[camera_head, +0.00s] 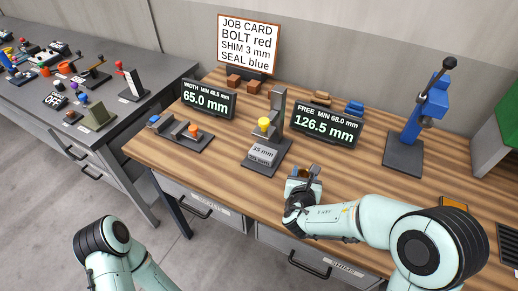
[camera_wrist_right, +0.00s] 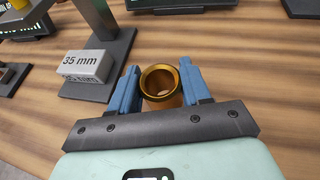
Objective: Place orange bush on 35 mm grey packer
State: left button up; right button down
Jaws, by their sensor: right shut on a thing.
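The orange bush (camera_wrist_right: 161,84) is a hollow, brassy-orange ring seen from above in the right wrist view. My right gripper (camera_wrist_right: 160,90) is shut on it, with a blue finger on each side. In the head view the right gripper (camera_head: 303,175) is over the wooden bench, to the right of and nearer than the packer. The grey packer (camera_head: 264,155) is a pale block marked 35 mm, on the dark base of an upright gauge. It also shows left of the bush in the right wrist view (camera_wrist_right: 85,66); the two are apart. My left gripper is out of view.
The gauge post (camera_head: 277,108) rises behind the packer, near a yellow-topped piece (camera_head: 264,124). Displays reading 65.0 mm (camera_head: 208,99) and 126.5 mm (camera_head: 326,124) stand behind. A blue press (camera_head: 420,110) stands at the right. Bench between packer and right gripper is clear.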

aim_at(263, 151)
jog(key=i+j, duration=0.1)
jog(key=j, duration=0.3)
jog(key=i+j, duration=0.15)
jog(key=j, duration=0.25)
jog(key=i+j, duration=0.1)
jog(key=j, duration=0.25)
